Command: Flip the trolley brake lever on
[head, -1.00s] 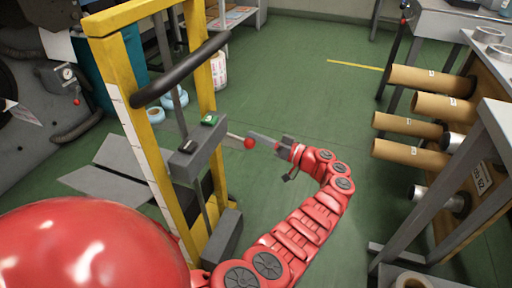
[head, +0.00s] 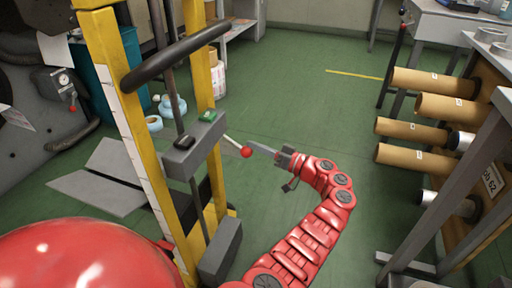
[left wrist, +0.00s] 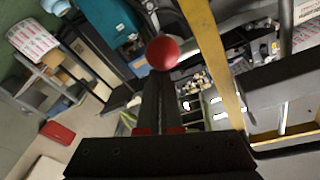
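The brake lever is a thin pale rod with a red ball knob (head: 246,151). It sticks out to the right from a grey box (head: 192,146) on the yellow trolley frame (head: 107,62) and slopes down toward its knob. My left gripper (head: 256,147) is at the knob's right side, its grey fingers pointing at it. In the left wrist view the red knob (left wrist: 162,52) is at the tips of my left gripper (left wrist: 160,80). The fingers look closed together, with the knob beyond them; contact is unclear. My right gripper is out of view.
A black curved handle (head: 174,58) crosses the trolley above the box. A green button (head: 208,116) sits on the box. Cardboard tubes (head: 435,82) stick out from a rack at right. Green floor (head: 300,100) is clear between trolley and rack.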

